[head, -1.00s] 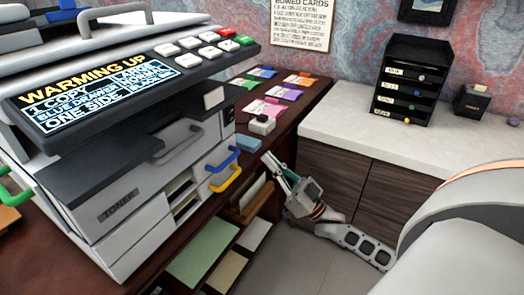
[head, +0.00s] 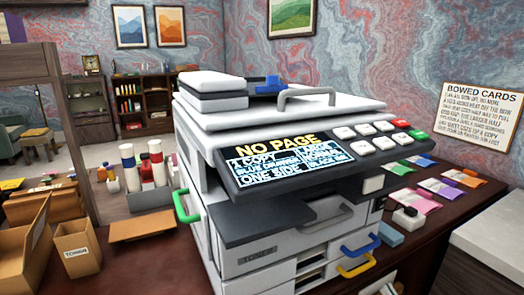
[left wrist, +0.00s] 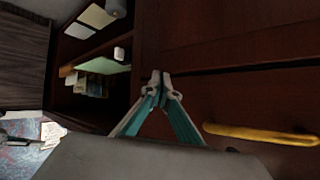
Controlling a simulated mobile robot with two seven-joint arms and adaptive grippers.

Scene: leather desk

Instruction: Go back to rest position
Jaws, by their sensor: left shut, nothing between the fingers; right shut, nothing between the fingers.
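My left gripper (left wrist: 158,78) shows in the left wrist view with its teal fingers meeting at the tips. It is shut and empty, in front of a dark red-brown wooden front.
The copier has green (head: 187,206), blue (head: 361,246) and yellow (head: 359,265) handles. Colored cards (head: 440,188) lie right of it, cardboard boxes (head: 78,247) at left. In the left wrist view, a yellow handle (left wrist: 260,134) is right of the fingers and shelves with paper (left wrist: 96,17) are upper left.

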